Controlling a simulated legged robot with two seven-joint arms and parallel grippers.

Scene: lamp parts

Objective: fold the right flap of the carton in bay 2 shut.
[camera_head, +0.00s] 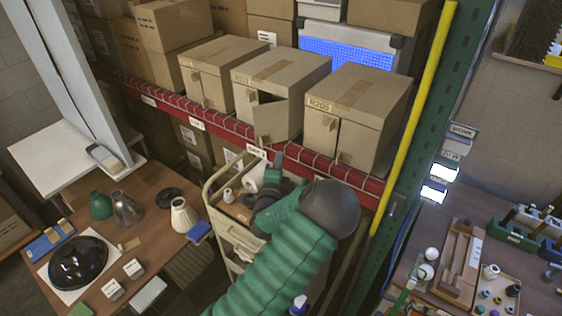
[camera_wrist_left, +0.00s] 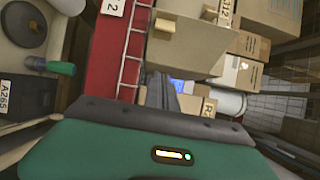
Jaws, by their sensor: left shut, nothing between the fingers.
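Three brown cartons stand on the shelf in the head view; the bay tags are too small to read there. The middle carton (camera_head: 283,75) has its right front flap (camera_head: 278,121) swung partly outward, with a dark gap above it. My left gripper (camera_head: 278,161) is shut and empty, below and in front of that flap, apart from it. In the left wrist view its dark fingers (camera_wrist_left: 161,92) point towards the cartons. A large carton face (camera_wrist_left: 185,42) with a wooden tab (camera_wrist_left: 165,25) is close beyond them; I cannot tell which flap it is. My right gripper is out of view.
The red shelf beam (camera_head: 225,128) with wire decking runs below the cartons. The right carton (camera_head: 360,110) and left carton (camera_head: 205,68) flank the middle one. A yellow post guard (camera_head: 415,110) stands right. A cart (camera_head: 235,232) stands below the beam.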

